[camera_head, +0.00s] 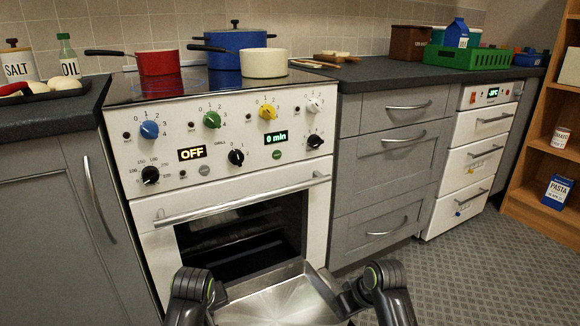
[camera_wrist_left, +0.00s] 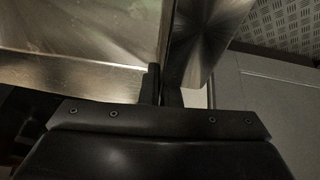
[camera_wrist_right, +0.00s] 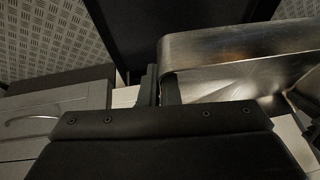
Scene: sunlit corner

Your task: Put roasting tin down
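The roasting tin (camera_head: 265,296) is an empty, shiny metal tray at the bottom of the head view, held in front of the oven. My left gripper (camera_head: 217,292) is at its left end and my right gripper (camera_head: 348,292) at its right end. In the left wrist view the fingers (camera_wrist_left: 162,88) close on a thin tin wall (camera_wrist_left: 110,77). In the right wrist view the fingers (camera_wrist_right: 160,88) close on the tin's wall (camera_wrist_right: 235,45) near a corner. The tin's near edge is cut off by the head view.
The white oven (camera_head: 150,235) stands behind the tin, with a dark window showing racks. Its hob carries a red pan (camera_head: 160,63), a blue pot (camera_head: 236,42) and a cream pan (camera_head: 263,63). The counter right of the hob has a clear stretch (camera_head: 385,74) before the green crate (camera_head: 470,58).

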